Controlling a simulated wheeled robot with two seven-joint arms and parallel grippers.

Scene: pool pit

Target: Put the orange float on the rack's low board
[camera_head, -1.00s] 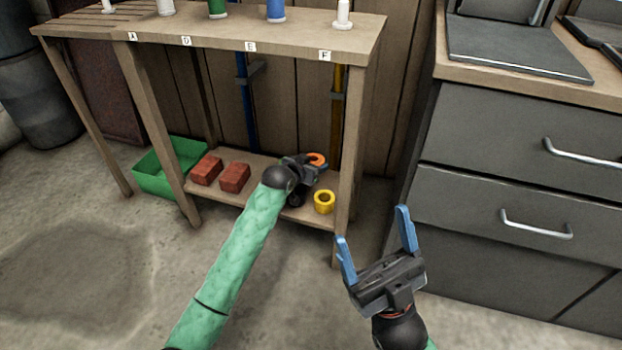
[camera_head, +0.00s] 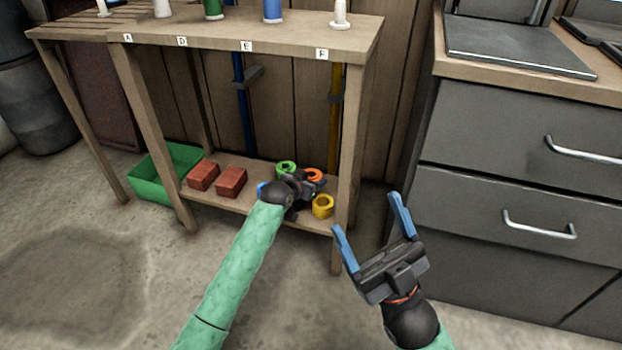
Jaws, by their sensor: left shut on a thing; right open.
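The orange float (camera_head: 314,174) is a small ring at the low board of the rack, partly hidden by my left gripper. My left gripper (camera_head: 306,180) reaches in over the low board (camera_head: 262,202) and is shut on the orange float. Whether the float touches the board is hard to tell.
A green ring (camera_head: 286,166) and a yellow ring (camera_head: 323,206) are close to my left gripper. Two red blocks (camera_head: 231,181) lie on the board's left part. A green bin (camera_head: 150,181) stands at left. Grey drawers (camera_head: 510,170) stand at right.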

